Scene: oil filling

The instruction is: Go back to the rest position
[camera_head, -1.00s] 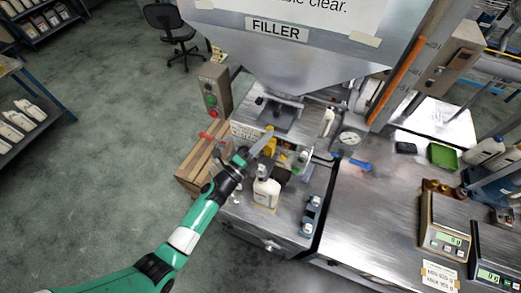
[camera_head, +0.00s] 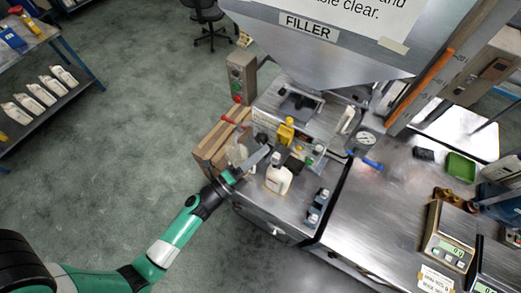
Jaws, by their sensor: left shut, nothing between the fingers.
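My left arm comes in from the lower left. My left gripper (camera_head: 259,157) is shut and empty, just left of the white bottle (camera_head: 278,177) in the picture. The bottle stands upright on the metal bench in front of the filler (camera_head: 309,47). A yellow part (camera_head: 285,132) sits behind the bottle, under the filler. The gripper looks apart from the bottle, though its height above the bench is hard to tell. My right gripper is not in view.
A wooden crate (camera_head: 210,150) stands left of the bench, close to my left gripper. A control box (camera_head: 241,75) with buttons rises behind it. Scales (camera_head: 448,238) and a green tray (camera_head: 460,167) are at the right. The floor at left is open, with shelves (camera_head: 42,118) beyond.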

